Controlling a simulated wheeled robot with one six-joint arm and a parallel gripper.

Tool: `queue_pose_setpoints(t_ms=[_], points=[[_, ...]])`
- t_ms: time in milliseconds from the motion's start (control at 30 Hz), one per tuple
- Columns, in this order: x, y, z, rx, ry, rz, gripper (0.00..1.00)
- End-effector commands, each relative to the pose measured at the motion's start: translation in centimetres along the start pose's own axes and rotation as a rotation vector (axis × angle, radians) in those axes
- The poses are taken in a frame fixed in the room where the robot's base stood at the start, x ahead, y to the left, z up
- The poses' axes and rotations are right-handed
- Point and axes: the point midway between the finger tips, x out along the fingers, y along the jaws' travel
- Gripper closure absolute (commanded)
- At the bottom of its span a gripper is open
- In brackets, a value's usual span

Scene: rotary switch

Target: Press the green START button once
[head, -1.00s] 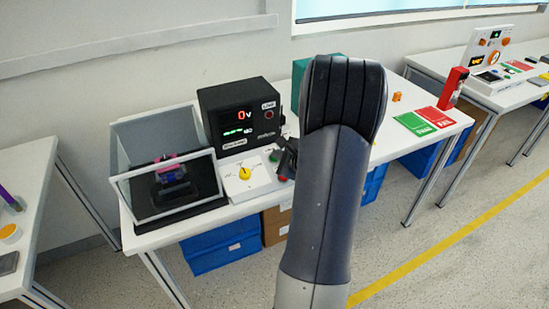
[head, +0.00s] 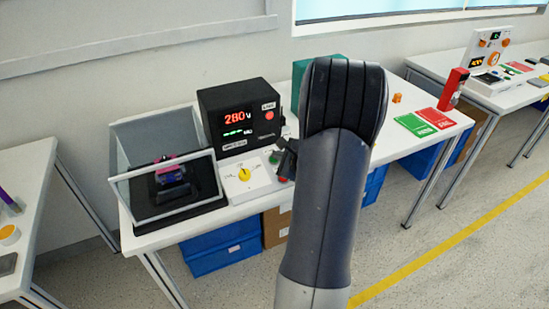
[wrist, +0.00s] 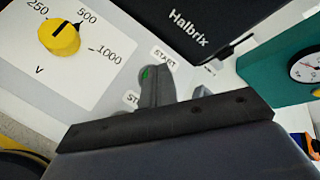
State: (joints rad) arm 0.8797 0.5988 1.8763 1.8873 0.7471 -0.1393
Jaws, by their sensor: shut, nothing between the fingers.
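The green START button (head: 274,157) is on the white panel in front of the black tester (head: 240,150). In the wrist view only a sliver of the green button (wrist: 146,74) shows beside my fingertips, under the START label. My gripper (head: 288,155) is shut and empty, its tips at the button; my finger hides most of it, so I cannot tell whether they touch. The tester's display reads about 280 V in red, and the red lamp (head: 269,115) under the LIVE label is lit.
A yellow rotary knob (wrist: 59,38) is left of the button, its mark toward 500. A red button (head: 282,179) lies just below my gripper. A clear-walled box (head: 150,190) stands left. A teal box (head: 303,72) stands behind my arm.

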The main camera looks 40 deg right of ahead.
Motion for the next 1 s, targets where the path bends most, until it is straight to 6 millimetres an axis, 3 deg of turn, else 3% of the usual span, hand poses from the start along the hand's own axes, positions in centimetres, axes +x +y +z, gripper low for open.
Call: queue_pose_setpoints(t_ms=[633,1000], points=[[-1.1,-0.9,0.8,0.0,0.0,-0.001,1.0],[-3.6,-2.7,2.7,-0.001,0.0,-0.001,1.0]])
